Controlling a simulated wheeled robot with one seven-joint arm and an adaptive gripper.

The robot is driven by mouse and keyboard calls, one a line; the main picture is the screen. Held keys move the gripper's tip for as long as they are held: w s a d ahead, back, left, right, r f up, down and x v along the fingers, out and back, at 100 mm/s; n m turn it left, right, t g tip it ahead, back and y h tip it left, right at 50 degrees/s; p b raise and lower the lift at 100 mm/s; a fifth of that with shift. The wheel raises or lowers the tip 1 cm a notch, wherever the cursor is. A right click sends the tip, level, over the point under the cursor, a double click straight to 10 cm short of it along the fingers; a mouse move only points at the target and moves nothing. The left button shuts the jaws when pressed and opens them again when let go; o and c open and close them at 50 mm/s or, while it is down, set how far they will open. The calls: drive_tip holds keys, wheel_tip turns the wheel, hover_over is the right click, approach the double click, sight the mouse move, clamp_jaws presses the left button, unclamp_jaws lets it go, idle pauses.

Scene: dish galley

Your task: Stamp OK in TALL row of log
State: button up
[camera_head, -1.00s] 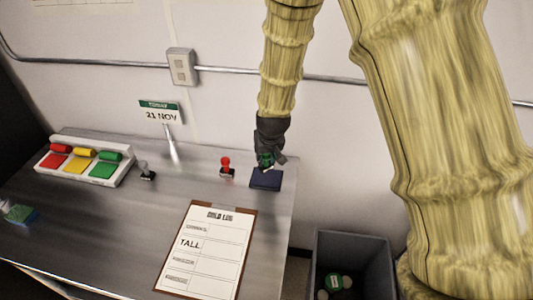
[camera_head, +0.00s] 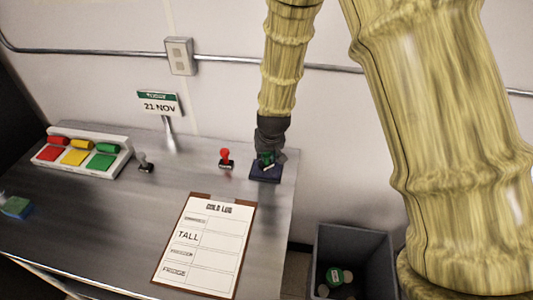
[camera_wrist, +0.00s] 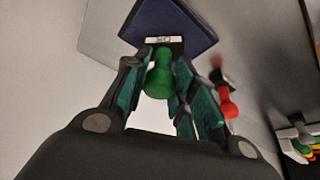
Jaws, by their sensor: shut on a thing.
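My gripper (camera_head: 267,156) is shut on a green-handled stamp (camera_wrist: 159,75), with one finger on each side of the handle. The stamp's pale label faces the wrist camera. It stands over the dark blue ink pad (camera_head: 265,176), apparently touching it; the exact contact is hidden. The pad also shows in the wrist view (camera_wrist: 172,18). The log (camera_head: 205,255) is a sheet on a brown clipboard lying to the front left of the pad. Its TALL row (camera_head: 187,236) is the second one, and the box beside the word looks blank.
A red-handled stamp (camera_head: 226,158) stands left of the pad, and a grey-handled stamp (camera_head: 145,162) farther left. A date sign (camera_head: 160,104) and a tray of red, yellow and green pads (camera_head: 124,159) stand behind. A grey bin (camera_head: 375,242) is right of the counter.

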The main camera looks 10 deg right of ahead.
drive_tip(key=shift+s+f, duration=0.1)
drive_tip(key=shift+f, duration=0.45)
idle(1.9)
drive_tip(key=shift+r, duration=0.15)
drive_tip(key=shift+r+p, duration=2.45)
drive_tip(key=shift+r, duration=1)
drive_tip(key=shift+f, duration=0.1)
